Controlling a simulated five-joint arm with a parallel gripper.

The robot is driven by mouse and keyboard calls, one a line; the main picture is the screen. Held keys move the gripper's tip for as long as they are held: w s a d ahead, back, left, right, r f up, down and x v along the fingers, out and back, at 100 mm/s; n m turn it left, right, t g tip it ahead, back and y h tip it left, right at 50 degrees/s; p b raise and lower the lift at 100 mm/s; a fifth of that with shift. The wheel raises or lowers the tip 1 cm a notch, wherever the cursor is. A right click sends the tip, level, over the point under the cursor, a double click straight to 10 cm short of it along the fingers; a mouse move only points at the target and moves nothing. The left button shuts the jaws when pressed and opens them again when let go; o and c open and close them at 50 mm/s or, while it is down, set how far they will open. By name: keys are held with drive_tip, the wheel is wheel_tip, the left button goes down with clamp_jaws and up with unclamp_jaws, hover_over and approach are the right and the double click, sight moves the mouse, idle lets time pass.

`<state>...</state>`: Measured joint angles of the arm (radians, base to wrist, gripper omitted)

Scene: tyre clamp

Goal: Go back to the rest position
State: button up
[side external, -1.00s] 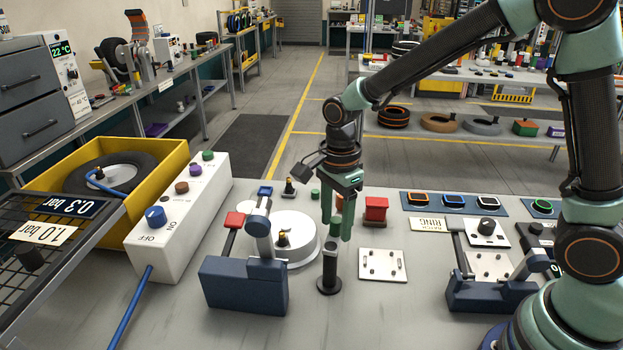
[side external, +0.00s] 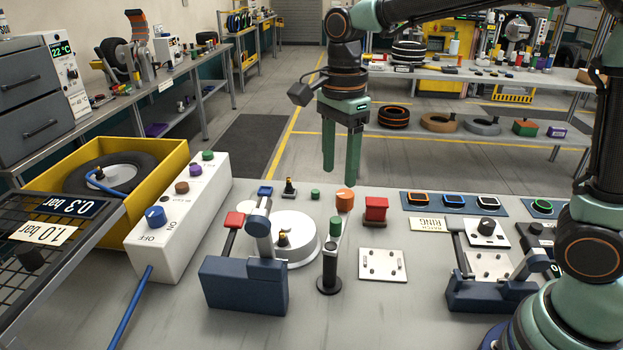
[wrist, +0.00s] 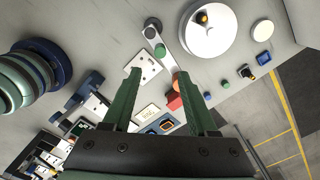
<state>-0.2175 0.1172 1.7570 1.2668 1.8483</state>
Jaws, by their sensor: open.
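My gripper (side external: 341,172) is open and empty, fingers pointing down, raised above the bench (side external: 375,315). It is above and behind the black post (side external: 329,270) with a green cap (side external: 336,226). A grey bar beside the post reaches toward an orange knob (side external: 345,200). In the wrist view the two green fingers (wrist: 158,74) are spread, with the bar (wrist: 155,42) and a red block (wrist: 174,101) showing between them. A blue clamp (side external: 245,280) with a red-tipped lever stands left of the post, by a white round disc (side external: 300,250).
A white control box (side external: 180,225) and a yellow bin (side external: 60,155) with a tyre stand at the left. A second blue clamp (side external: 490,293) is at the right. A white plate (side external: 382,264) and the red block (side external: 376,210) lie right of the post. Bare bench shows in front.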

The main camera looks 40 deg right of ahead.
drive_tip(key=shift+r, duration=0.1)
drive_tip(key=s+d+r+n+t, duration=0.1)
drive_tip(key=s+d+n+t, duration=0.4)
drive_tip(key=n, duration=1.3)
drive_tip(key=s+d, duration=0.3)
drive_tip(key=s, duration=0.1)
drive_tip(key=shift+s+d+n+t, duration=0.2)
drive_tip(key=shift+s+n+t, duration=0.05)
drive_tip(key=shift+n+t, duration=0.05)
